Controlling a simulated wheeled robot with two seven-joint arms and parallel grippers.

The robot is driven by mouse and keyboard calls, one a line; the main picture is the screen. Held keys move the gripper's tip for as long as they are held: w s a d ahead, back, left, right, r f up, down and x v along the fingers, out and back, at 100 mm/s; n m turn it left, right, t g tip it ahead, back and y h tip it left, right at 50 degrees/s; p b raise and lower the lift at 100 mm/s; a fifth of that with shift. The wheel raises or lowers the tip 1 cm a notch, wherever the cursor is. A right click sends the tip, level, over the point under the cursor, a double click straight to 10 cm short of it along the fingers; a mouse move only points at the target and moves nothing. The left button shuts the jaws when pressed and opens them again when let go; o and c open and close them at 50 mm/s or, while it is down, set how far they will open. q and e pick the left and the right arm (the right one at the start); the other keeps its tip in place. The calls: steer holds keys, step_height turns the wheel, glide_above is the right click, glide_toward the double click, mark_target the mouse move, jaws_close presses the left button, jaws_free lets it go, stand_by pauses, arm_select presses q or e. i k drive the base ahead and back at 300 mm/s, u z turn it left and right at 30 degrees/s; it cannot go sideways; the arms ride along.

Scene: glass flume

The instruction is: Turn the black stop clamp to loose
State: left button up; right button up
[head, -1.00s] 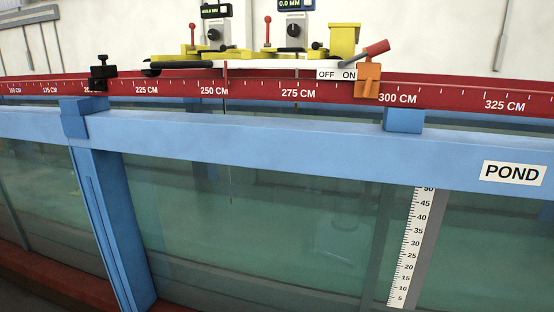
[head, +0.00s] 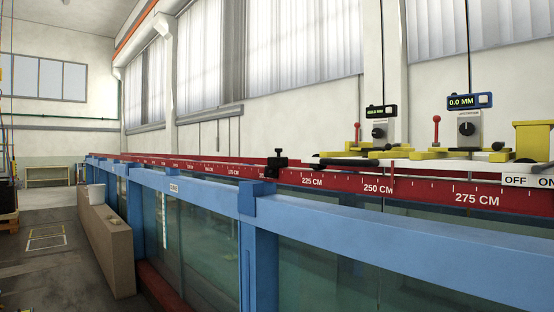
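The black stop clamp (head: 277,163) sits on the red scale rail (head: 340,187), to the left of the 225 CM mark. It has a small dark knob on top, and its exact setting is too small to tell. It stands just left of the white carriage (head: 400,162) with the yellow parts. Neither of my grippers shows in the head view.
The blue flume frame (head: 330,217) with glass walls runs away to the far left. The grey floor (head: 50,285) there is largely clear. Two gauges with displays stand on the carriage.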

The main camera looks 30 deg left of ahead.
mark_target(268, 171)
steer(key=u, duration=0.5)
steer(key=k, duration=0.6)
steer(key=u, duration=1.25)
steer(key=i, duration=2.7)
steer(key=z, duration=0.65)
